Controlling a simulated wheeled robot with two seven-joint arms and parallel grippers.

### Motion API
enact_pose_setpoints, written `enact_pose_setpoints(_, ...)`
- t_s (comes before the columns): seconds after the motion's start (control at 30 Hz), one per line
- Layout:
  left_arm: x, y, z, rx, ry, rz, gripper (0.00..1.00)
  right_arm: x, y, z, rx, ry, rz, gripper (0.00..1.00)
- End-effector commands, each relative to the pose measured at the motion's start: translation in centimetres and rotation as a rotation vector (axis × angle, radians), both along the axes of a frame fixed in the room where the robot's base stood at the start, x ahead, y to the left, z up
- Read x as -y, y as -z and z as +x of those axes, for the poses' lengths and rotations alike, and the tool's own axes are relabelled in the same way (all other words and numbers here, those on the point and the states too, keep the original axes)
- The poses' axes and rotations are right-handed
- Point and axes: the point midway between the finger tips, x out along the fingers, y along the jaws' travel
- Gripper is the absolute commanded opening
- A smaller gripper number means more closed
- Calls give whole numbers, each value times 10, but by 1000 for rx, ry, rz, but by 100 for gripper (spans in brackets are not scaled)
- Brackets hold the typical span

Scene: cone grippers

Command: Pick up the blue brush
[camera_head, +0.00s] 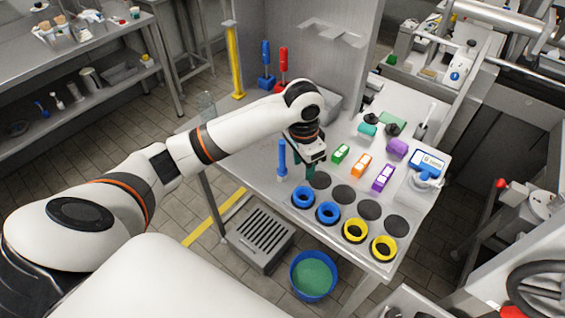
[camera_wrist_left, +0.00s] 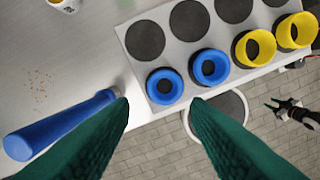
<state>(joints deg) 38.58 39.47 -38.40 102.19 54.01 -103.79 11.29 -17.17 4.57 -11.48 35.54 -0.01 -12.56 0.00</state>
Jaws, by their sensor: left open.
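The blue brush (camera_head: 282,157) stands upright near the left edge of the steel table, its blue handle up. In the left wrist view its handle (camera_wrist_left: 62,125) runs slantwise at the left, its far end next to the left fingertip. My left gripper (camera_head: 311,171) is open, with green fingers pointing down, just right of the brush in the head view. Nothing is between its fingers (camera_wrist_left: 161,100). A small dark pronged shape (camera_wrist_left: 290,110) at the right of the wrist view may be my right gripper; its state is unclear.
Two blue rings (camera_head: 328,213) and two yellow rings (camera_head: 383,248) line the front of the table beside dark round spots. Green, orange and purple boxes (camera_head: 383,177) lie behind. A blue bucket (camera_head: 313,275) stands on the floor below.

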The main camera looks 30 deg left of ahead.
Motion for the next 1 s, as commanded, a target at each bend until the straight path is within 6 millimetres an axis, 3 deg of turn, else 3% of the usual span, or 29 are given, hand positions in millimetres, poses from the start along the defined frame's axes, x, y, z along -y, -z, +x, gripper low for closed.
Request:
enact_pose_setpoints(0.03,-21,-22,13,-8,-36,24,43,0,0,0,0,0,0,36)
enact_pose_setpoints(0.2,-60,-67,32,-46,-130,37,43,0,0,0,0,0,0,36)
enact_pose_setpoints(0.37,-78,-87,37,-61,-178,32,43,0,-1,0,0,0,0,36)
enact_pose_setpoints(0.47,-81,-79,36,-69,-186,32,43,0,-5,0,0,0,0,36)
enact_pose_setpoints(0.7,-80,-38,36,-67,-185,31,43,0,-17,0,-1,0,0,36)
enact_pose_setpoints(1.0,-81,-13,33,-66,-183,32,43,0,-28,0,-1,0,0,36)
